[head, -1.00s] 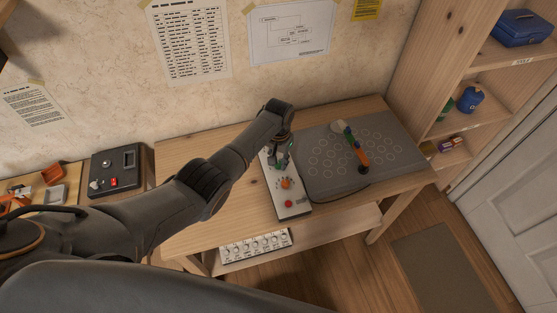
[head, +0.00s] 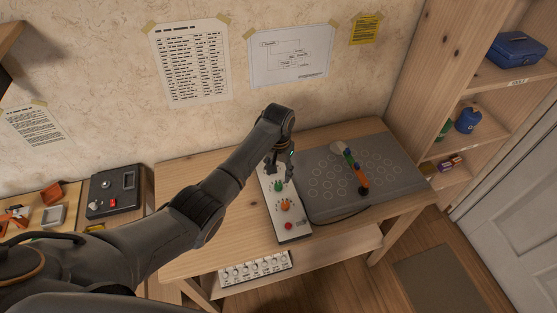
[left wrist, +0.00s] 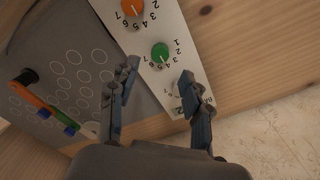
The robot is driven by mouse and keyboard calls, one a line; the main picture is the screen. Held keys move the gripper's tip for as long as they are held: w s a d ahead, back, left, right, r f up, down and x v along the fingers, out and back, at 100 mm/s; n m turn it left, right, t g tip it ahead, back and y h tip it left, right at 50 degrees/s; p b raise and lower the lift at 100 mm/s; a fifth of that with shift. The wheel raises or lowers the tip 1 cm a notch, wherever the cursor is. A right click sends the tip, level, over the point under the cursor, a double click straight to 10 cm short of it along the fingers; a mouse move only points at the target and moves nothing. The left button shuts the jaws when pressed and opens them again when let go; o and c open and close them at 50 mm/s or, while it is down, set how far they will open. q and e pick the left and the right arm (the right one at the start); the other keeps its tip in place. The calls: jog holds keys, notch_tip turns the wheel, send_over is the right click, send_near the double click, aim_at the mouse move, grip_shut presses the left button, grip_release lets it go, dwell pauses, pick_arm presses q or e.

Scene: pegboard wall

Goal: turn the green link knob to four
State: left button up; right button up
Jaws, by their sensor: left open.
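The green knob (head: 278,186) sits on a pale panel (head: 269,204) lying on the wooden bench. In the left wrist view the green knob (left wrist: 160,52) has an arc of figures on its side nearest my gripper. I cannot read for certain which figure its mark faces. My left gripper (head: 282,170) is over the far end of the panel. In the left wrist view my left gripper (left wrist: 160,74) is open and empty, its fingers spread with the knob showing beyond the gap between the tips. My right gripper is not in view.
An orange knob (head: 286,206) and a red button (head: 288,226) are on the same panel. A black box (head: 112,190) stands at left. Bare bench wood lies left of the panel.

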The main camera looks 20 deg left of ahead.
aim_at(279, 185)
pick_arm(q)
notch_tip(279, 185, up, 6)
dwell(0.6)
